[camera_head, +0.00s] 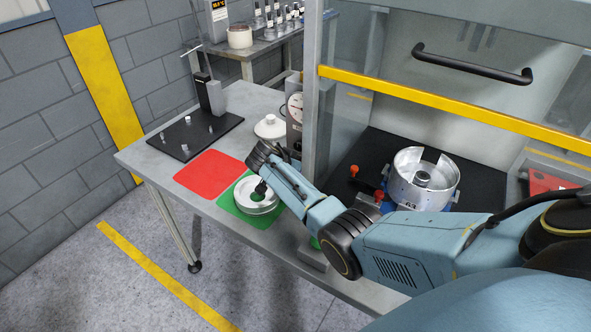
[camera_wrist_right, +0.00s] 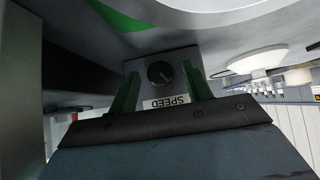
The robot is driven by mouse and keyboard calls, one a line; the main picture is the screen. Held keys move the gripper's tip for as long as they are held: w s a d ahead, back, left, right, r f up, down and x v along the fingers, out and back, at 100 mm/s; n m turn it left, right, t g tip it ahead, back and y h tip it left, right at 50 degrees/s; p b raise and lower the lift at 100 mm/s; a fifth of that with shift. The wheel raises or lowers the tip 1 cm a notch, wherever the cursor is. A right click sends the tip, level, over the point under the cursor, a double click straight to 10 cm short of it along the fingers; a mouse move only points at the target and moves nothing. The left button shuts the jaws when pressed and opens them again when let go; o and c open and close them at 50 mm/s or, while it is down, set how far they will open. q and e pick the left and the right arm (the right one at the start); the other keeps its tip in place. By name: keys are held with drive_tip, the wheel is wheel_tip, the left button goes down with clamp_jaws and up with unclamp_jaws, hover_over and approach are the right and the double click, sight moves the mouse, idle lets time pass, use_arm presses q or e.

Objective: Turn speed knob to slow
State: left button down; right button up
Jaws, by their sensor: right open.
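The speed knob (camera_wrist_right: 160,74) is a small dark round knob with a pointer mark on a grey panel, in the middle of the right wrist view. A "SPEED" label (camera_wrist_right: 167,102) shows upside down below it. My right gripper (camera_wrist_right: 160,70) has its green fingers apart, one on each side of the knob in that view. I cannot tell whether they touch it. I cannot make out the knob there. My left gripper is not in view.
A red mat (camera_head: 207,173) and a green mat (camera_head: 234,217) lie on the grey table (camera_head: 150,160), with a white round part (camera_head: 258,208) on the green one. A machine with a round metal bowl (camera_head: 405,190) and a yellow-barred clear guard (camera_head: 450,115) stands right.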

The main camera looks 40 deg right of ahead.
drive_tip(key=c, duration=0.9)
drive_tip(key=g+b, duration=0.1)
drive_tip(key=b, duration=0.2)
drive_tip(key=n+g+h+b, duration=0.1)
drive_tip(key=b, duration=0.2)
drive_tip(key=n+g+b, duration=0.1)
drive_tip(key=b, duration=0.1)
drive_tip(key=shift+w+a+f+g+h+b, duration=0.15)
drive_tip(key=shift+w+f+g+h+b, duration=0.15)
drive_tip(key=shift+f+h+b, duration=0.1)
drive_tip(key=shift+c, duration=0.2)
drive_tip(key=shift+r+b, duration=0.1)
drive_tip(key=shift+b, duration=0.25)
drive_tip(key=shift+r+n, duration=0.1)
drive_tip(key=shift+n, duration=0.2)
drive_tip(key=o, duration=0.9)
drive_tip(key=shift+o, duration=0.2)
